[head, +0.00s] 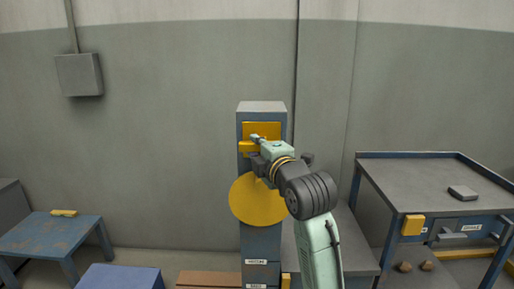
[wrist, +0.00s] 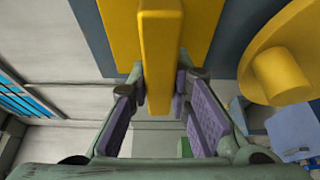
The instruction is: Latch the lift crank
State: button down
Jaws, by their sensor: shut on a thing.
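A yellow bar, seemingly the latch (head: 245,147), sticks out from a yellow plate (head: 270,129) near the top of a blue-grey post (head: 262,107). My gripper (head: 257,138) is at the bar and shut on it. In the wrist view the bar (wrist: 160,45) runs between the fingertips (wrist: 159,85). The yellow crank disc (head: 255,206) is on the post below the plate, and my arm hides part of its upper right. In the wrist view the disc (wrist: 300,30) is at the right with a round knob (wrist: 281,72). Whether the bar engages the disc cannot be told.
A worn blue table (head: 45,238) with a small yellow block (head: 64,213) stands at the left. A grey-topped workbench (head: 420,175) with a dark block (head: 462,193) stands at the right. A grey box (head: 79,75) hangs on the wall.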

dwell(0.3)
jog(key=c, duration=1.5)
grip_release()
jog(key=v, duration=1.2)
